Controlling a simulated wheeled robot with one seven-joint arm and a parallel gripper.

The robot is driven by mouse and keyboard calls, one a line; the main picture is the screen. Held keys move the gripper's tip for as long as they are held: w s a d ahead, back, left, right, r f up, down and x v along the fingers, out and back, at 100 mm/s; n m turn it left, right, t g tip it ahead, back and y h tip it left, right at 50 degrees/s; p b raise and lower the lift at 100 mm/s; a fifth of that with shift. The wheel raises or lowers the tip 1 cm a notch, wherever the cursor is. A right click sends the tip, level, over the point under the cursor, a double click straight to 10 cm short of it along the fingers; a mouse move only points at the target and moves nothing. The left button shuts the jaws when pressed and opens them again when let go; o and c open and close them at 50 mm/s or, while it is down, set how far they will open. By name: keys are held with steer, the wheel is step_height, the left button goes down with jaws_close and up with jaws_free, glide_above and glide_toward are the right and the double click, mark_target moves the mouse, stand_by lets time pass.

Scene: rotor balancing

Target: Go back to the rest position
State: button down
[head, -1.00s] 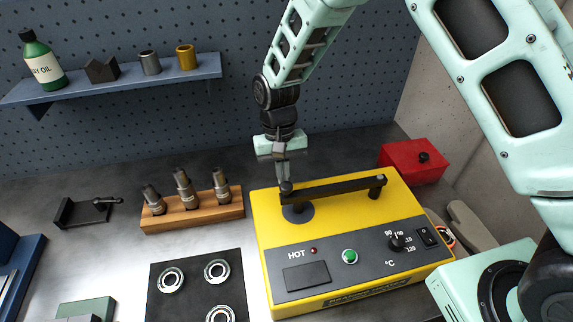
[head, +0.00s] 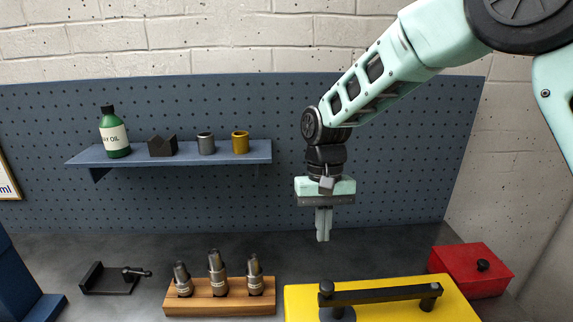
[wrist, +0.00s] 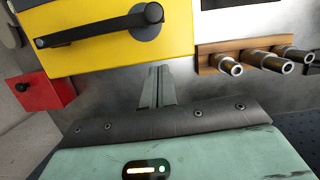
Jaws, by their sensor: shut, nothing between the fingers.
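My gripper (head: 323,225) hangs fingers down in the head view, in front of the blue pegboard and above the dark bench. It is just behind and above the yellow heater box (head: 400,309) with its black handle (head: 385,296). The two fingers are together with nothing between them. In the wrist view my gripper (wrist: 157,75) shows as a thin closed pair beside the yellow box (wrist: 95,55), touching nothing that I can see.
A wooden block (head: 220,299) with three metal pieces stands left of the yellow box. A red box (head: 470,270) is to the right. A shelf (head: 170,154) holds a green oil bottle (head: 114,135) and small parts. A black bracket (head: 108,280) lies at left.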

steer(key=s+d+n+t+b, duration=0.1)
steer(key=s+n, duration=0.2)
steer(key=s, duration=1)
steer(key=s+d+n+t+b, duration=0.1)
steer(key=s+n, duration=0.3)
steer(key=s, duration=0.8)
steer(key=shift+s+d+r+t+y+b, duration=0.15)
steer(key=shift+s+d+t+y+b, duration=0.2)
steer(key=shift+d+b, duration=0.35)
steer(key=shift+d, duration=0.1)
